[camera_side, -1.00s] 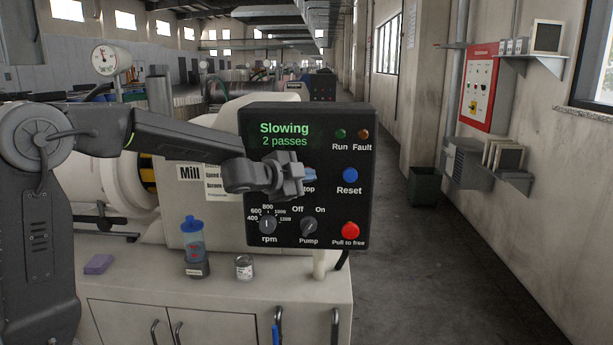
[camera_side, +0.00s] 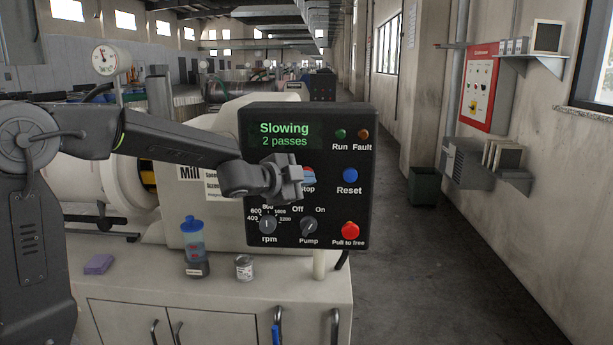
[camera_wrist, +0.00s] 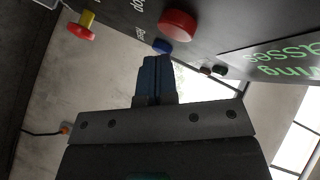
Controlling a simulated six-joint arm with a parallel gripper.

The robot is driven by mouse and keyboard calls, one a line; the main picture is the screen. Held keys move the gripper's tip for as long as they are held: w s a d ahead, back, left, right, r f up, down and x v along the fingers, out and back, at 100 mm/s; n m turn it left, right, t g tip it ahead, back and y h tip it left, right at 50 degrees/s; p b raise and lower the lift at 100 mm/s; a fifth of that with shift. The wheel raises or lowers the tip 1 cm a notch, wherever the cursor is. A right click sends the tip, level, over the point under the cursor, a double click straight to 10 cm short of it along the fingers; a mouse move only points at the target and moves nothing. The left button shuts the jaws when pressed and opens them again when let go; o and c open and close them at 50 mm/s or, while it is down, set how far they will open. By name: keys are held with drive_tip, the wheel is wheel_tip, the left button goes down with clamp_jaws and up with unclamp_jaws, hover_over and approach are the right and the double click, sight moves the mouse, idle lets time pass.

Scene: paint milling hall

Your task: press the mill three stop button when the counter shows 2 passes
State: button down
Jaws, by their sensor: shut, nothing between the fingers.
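The black control panel (camera_side: 364,125) has a green display (camera_side: 284,134) reading "Slowing" and "2 passes". The display also shows at the right of the wrist view (camera_wrist: 288,60). The red stop button (camera_side: 308,170) is partly hidden behind my gripper in the side view. In the wrist view the stop button (camera_wrist: 178,24) is whole, and its label is partly cut off. My gripper (camera_side: 309,178) is shut and empty. Its blue fingers (camera_wrist: 153,64) end just short of the stop button, with a visible gap. The "Mill" label (camera_side: 190,172) is partly covered by my arm.
The blue Reset button (camera_side: 350,175) and red Pull to free knob (camera_side: 350,230) are at the panel's right. Rpm dial (camera_side: 268,226) and Pump switch (camera_side: 308,227) sit below. A blue-capped bottle (camera_side: 192,232), small jar (camera_side: 244,267) and purple block (camera_side: 99,263) stand on the bench.

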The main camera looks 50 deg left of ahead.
drive_tip(key=s+d, duration=0.3)
drive_tip(key=shift+s+d, duration=0.25)
idle(0.9)
drive_tip(key=s+d+f+n+g, duration=0.2)
drive_tip(key=s+n+g, duration=0.1)
drive_tip(key=s, duration=0.5)
drive_tip(key=s+d+f+n+g, duration=0.2)
drive_tip(key=s+f+n+g, duration=0.1)
drive_tip(key=s, duration=0.6)
drive_tip(key=s+d+f+n+g, duration=0.2)
drive_tip(key=s+n, duration=0.3)
drive_tip(key=s, duration=0.4)
drive_tip(key=shift+s+d+f+g, duration=0.15)
drive_tip(key=shift+d+f+g, duration=0.05)
drive_tip(key=shift+g, duration=0.7)
drive_tip(key=c, duration=1.8)
unclamp_jaws()
